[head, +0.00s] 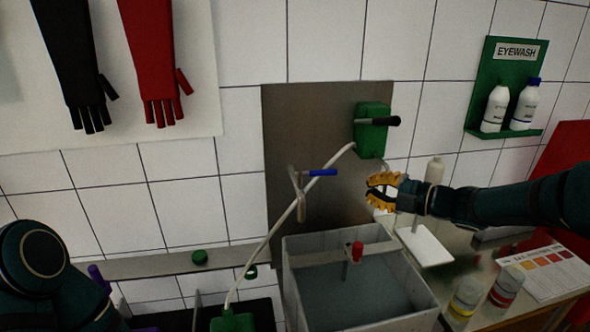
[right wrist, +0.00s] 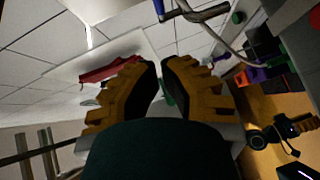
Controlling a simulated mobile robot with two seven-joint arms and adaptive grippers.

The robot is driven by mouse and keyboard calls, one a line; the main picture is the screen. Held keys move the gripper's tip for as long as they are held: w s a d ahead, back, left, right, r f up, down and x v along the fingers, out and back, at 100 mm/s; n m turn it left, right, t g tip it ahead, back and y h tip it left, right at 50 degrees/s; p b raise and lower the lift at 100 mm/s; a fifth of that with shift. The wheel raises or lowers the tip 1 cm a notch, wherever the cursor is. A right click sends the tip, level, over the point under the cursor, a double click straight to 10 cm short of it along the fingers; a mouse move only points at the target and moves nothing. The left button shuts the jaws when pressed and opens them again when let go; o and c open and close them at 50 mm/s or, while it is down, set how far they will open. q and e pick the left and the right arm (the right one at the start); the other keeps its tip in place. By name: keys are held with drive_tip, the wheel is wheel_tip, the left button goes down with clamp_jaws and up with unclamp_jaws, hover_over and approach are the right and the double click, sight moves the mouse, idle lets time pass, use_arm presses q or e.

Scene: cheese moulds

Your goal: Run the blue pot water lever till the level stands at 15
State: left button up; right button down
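A blue lever (head: 322,172) sticks out to the right from a metal tap (head: 299,193) on the steel wall panel; it also shows at the top of the right wrist view (right wrist: 158,8). Below stands a grey open tank (head: 293,285) holding dark liquid, with a red-topped piece (head: 357,250) at its rear. I can read no level number. My right gripper (head: 372,190) is open and empty, right of the blue lever, apart from it. My left arm is at lower left in the head view; its gripper (right wrist: 298,126) is small in the right wrist view, its opening unclear.
A green box (head: 372,138) with a black lever (head: 380,121) sits above my right gripper, and a white hose (head: 276,232) runs down from it to the left.

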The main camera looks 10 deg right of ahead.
sight(329, 173)
drive_tip(key=shift+n, duration=0.3)
drive_tip(key=x, duration=0.4)
drive_tip(key=w+d+x, duration=0.1)
drive_tip(key=x, duration=0.3)
drive_tip(key=b+x, duration=0.1)
drive_tip(key=x, duration=0.4)
drive_tip(key=shift+w+d, duration=0.15)
drive_tip(key=shift+w, duration=0.05)
use_arm(q)
drive_tip(key=shift+a+f, duration=0.3)
drive_tip(key=shift+f, duration=0.15)
use_arm(e)
drive_tip(key=shift+w, duration=0.4)
drive_tip(key=shift+d, duration=0.1)
